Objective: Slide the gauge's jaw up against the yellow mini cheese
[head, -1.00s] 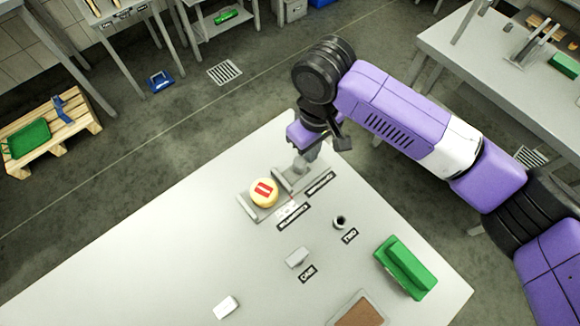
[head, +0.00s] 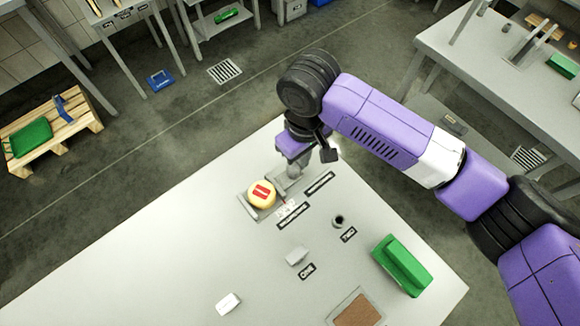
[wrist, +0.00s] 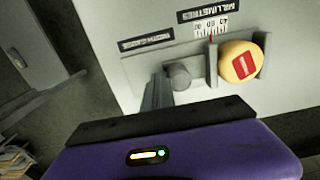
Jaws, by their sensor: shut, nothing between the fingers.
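The yellow mini cheese (head: 262,194), round with a red label, sits on the gauge (head: 252,210) near the table's far edge. In the wrist view the cheese (wrist: 238,64) stands between the fixed jaw (wrist: 263,55) on the right and the sliding jaw (wrist: 212,66) on the left. The sliding jaw is right beside the cheese; I cannot tell whether they touch. A grey round knob (wrist: 180,77) is on the sliding jaw's left. My gripper (wrist: 156,92) is shut and empty, low at the knob's left; contact is unclear. It also shows in the head view (head: 293,170).
A millimetre scale (wrist: 211,27) with a red pointer lies beside the gauge. The table's left is clear.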

